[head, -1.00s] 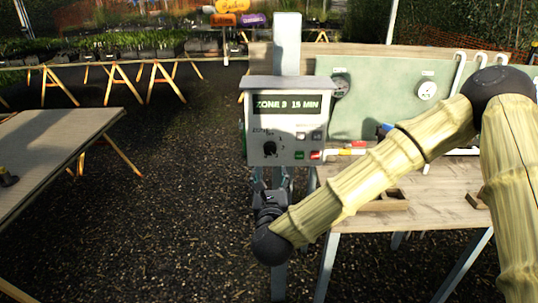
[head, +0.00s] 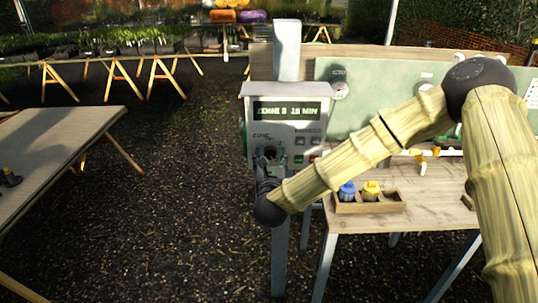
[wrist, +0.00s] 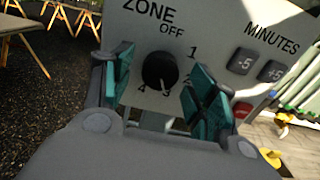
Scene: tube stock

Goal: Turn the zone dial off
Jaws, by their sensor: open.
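The black round zone dial (wrist: 160,71) is on the grey control box (head: 286,95). A pale mark on its lower edge points toward the 3. OFF is printed above the dial, with 1, 2, 3 and 4 around its right and lower side. The box's display (head: 286,111) reads zone 3, 15 min. My gripper (wrist: 162,80) is open, with one teal-padded finger on each side of the dial and visible gaps between. In the head view my gripper (head: 268,165) is at the box's lower left and partly hides the dial.
Minutes buttons (wrist: 243,62) and a red button (wrist: 242,109) lie right of the dial, near the right finger. A wooden bench (head: 430,210) at right holds a tray (head: 368,206) with blue and yellow items. Another table (head: 60,150) stands left.

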